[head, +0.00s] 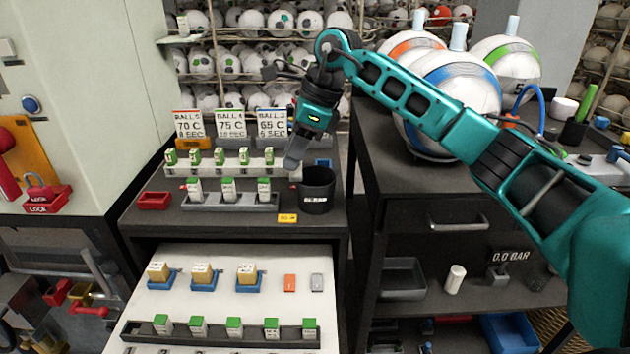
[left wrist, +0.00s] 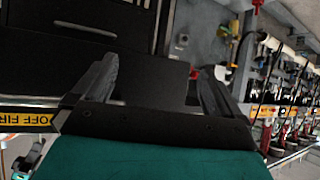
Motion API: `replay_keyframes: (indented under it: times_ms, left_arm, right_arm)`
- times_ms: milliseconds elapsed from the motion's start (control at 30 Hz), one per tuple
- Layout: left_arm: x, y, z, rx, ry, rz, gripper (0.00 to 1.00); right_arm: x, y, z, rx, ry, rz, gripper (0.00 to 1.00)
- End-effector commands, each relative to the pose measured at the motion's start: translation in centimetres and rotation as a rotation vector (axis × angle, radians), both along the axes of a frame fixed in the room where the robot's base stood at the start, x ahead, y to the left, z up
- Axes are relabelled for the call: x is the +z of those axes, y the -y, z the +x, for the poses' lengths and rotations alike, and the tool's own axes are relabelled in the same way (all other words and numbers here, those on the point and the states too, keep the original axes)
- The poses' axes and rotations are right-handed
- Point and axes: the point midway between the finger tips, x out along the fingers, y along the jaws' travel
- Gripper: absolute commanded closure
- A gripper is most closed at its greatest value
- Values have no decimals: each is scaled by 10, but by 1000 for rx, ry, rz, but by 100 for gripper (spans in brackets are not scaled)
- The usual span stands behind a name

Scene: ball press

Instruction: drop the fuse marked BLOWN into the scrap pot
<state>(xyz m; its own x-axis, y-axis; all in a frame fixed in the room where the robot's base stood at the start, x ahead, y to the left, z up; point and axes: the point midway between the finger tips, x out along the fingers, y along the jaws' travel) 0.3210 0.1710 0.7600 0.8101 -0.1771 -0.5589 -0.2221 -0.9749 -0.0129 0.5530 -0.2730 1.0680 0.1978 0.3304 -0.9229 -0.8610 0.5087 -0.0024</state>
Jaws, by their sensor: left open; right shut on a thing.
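The scrap pot (head: 317,186) is a dark round pot with a small pale label, standing at the right end of the bench top. My right gripper (head: 292,163) points down just left of and above the pot's rim. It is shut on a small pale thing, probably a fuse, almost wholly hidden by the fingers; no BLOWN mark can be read. Several green-topped fuses stand in a pale back rack (head: 235,166) and a grey front rack (head: 240,203). My left gripper (left wrist: 158,85) is open and empty in the left wrist view, and out of the head view.
A yellow tag (head: 288,218) lies before the pot and a red tray (head: 154,201) at the bench's left. Three sign cards stand behind the racks. An open drawer (head: 180,307) below holds more green-topped pieces. A dark cabinet (head: 440,180) with large balls stands at right.

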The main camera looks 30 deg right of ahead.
Motion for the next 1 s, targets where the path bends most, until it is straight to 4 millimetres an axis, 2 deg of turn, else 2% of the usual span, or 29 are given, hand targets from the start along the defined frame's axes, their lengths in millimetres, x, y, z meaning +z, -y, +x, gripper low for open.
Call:
replay_keyframes:
  times_ms: [33, 200, 300, 433, 567, 1000]
  left_arm:
    - [8, -1, -1, 3, -1, 0, 0]
    - [14, -4, -4, 11, -11, 5, 0]
    - [17, -6, -5, 13, -11, 8, 0]
    - [19, -8, -5, 15, -7, 10, 0]
    - [19, -8, -6, 15, -8, 10, 0]
    - [16, -6, -7, 12, -14, 10, 0]
  right_arm:
    - [14, 11, 4, -120, 2, 1, 100]
    - [41, 46, 14, -509, 0, 2, 100]
    - [51, 62, 17, -672, -1, 1, 100]
    - [57, 74, 19, -793, -2, 1, 100]
    - [51, 77, 19, -830, -4, 0, 100]
    - [5, 77, 19, -826, -4, 0, 100]
